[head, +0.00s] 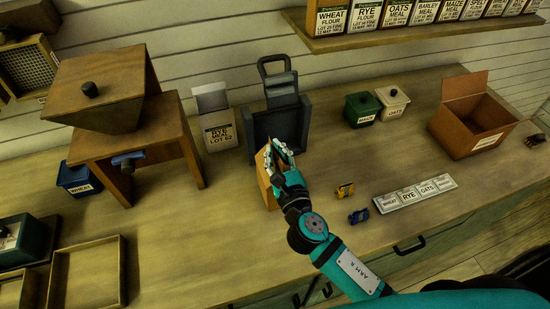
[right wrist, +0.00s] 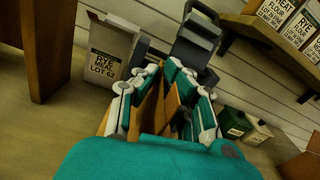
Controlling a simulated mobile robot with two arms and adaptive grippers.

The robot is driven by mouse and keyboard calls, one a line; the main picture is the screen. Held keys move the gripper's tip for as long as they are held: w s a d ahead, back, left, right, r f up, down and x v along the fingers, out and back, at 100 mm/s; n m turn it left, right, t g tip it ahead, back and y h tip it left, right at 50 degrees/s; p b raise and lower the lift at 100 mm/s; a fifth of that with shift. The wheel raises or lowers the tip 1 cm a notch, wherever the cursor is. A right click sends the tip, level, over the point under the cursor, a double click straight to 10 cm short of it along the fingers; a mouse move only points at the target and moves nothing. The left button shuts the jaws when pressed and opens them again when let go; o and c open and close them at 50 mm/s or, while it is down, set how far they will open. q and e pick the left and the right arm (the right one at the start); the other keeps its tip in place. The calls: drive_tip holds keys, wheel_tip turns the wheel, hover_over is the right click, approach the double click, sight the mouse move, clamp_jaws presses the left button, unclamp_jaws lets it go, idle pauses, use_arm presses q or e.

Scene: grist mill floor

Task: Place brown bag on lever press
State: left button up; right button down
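The brown bag (head: 264,182) is upright in front of the lever press, partly hidden by my right gripper (head: 279,158). The fingers are closed on its upper part, on both sides. In the right wrist view the brown bag (right wrist: 172,106) shows between the fingers of the right gripper (right wrist: 158,84). I cannot tell whether its base touches the bench. The dark grey lever press (head: 281,93) stands at the back of the bench by the wall, its handle raised. It also shows in the right wrist view (right wrist: 196,44), just beyond the fingers. My left gripper is not in view.
A wooden hopper stand (head: 138,140) is further left. Green (head: 362,109) and cream (head: 392,103) lidded tins and an open cardboard box (head: 466,126) are right. Clips and a label strip (head: 414,193) lie at front right.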

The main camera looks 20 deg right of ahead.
sight(275, 160)
wheel_tip(275, 160, down, 3)
drive_tip(key=shift+a+r+b, duration=0.1)
drive_tip(key=shift+b, duration=0.25)
drive_tip(key=c, duration=1.5)
unclamp_jaws()
drive_tip(key=shift+s, duration=0.15)
